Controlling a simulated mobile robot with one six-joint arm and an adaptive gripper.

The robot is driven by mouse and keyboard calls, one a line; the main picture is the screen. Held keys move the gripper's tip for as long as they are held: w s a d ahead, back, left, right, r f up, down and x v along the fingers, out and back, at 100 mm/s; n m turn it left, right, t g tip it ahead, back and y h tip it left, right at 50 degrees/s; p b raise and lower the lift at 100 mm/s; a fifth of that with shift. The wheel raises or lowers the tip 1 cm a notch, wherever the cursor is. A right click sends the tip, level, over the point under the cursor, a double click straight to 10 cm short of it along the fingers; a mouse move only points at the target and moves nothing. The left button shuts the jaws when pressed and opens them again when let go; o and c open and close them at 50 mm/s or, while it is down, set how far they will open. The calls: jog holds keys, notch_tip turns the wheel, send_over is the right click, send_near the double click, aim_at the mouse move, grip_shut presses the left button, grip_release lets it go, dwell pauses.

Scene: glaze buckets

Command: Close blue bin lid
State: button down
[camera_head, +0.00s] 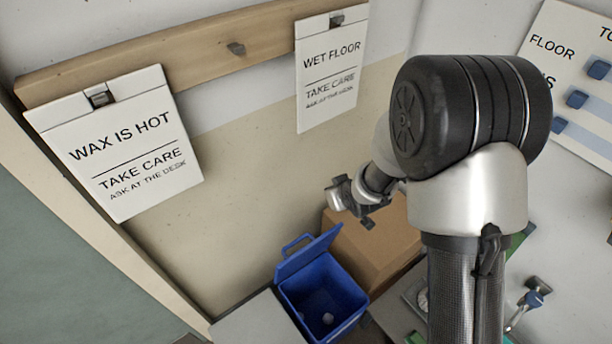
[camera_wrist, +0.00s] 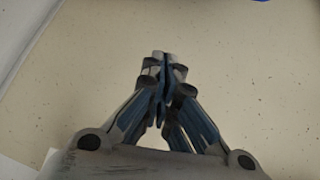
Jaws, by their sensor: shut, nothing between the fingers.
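The blue bin (camera_head: 322,297) stands low in the head view, with its mouth open and a small pale item inside. Its blue lid (camera_head: 306,253) is raised at the back edge, tilted up toward the wall, with a handle loop at its upper left. My gripper (camera_head: 366,222) is above and to the right of the lid, apart from it, in front of the cardboard box. In the wrist view my gripper (camera_wrist: 162,62) has its fingers together and empty over a speckled pale surface. A sliver of blue (camera_wrist: 262,1) shows at the top edge there; I cannot tell what it is.
A cardboard box (camera_head: 372,240) stands directly behind and right of the bin. A pale block (camera_head: 258,322) is at its left. Signs (camera_head: 120,145) hang from a wooden rail (camera_head: 215,50) on the wall. Tools (camera_head: 530,300) lie at the lower right.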

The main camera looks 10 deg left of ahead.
aim_at(302, 251)
jog(key=s+a+f+y, duration=0.1)
jog(key=a+f, duration=0.2)
jog(key=f, duration=0.4)
jog(key=s+a+f+n+y, duration=0.1)
jog(key=a+f, duration=0.3)
jog(key=f, duration=0.2)
jog(key=s+a+f+n+g, duration=0.1)
jog(key=a+f, duration=0.3)
jog(key=f, duration=0.3)
jog(key=shift+f+y, duration=0.3)
jog(key=shift+y, duration=0.1)
